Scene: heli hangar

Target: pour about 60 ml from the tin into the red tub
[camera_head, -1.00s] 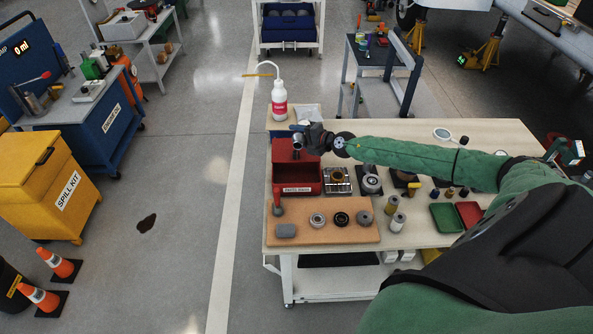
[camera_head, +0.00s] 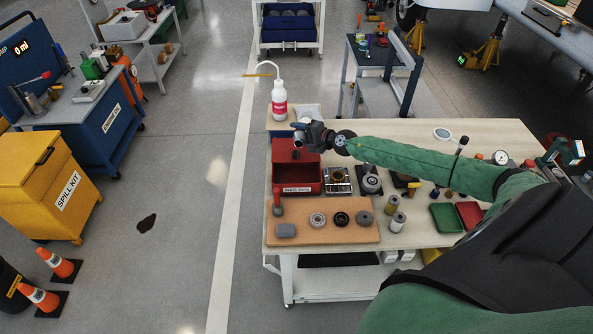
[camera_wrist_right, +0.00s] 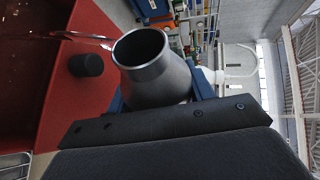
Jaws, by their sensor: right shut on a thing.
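My right gripper (camera_head: 301,131) is shut on the grey metal tin (camera_head: 298,141) above the back part of the red tub. In the right wrist view the tin (camera_wrist_right: 150,62) shows its round open mouth and is tilted toward the tub. A thin pale streak runs from its lip toward the tub and looks like liquid. The red tub (camera_head: 297,188), with a white label on its front, stands on the workbench; it also shows in the right wrist view (camera_wrist_right: 75,105). The level inside the tin is hidden. My left gripper is not in view.
A white bottle with a red label (camera_head: 279,100) stands behind the tub. A cork-coloured mat (camera_head: 335,234) with several round parts lies in front. A metal holder (camera_head: 337,181) and other parts stand to the right. A small green tray (camera_head: 445,218) lies further right.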

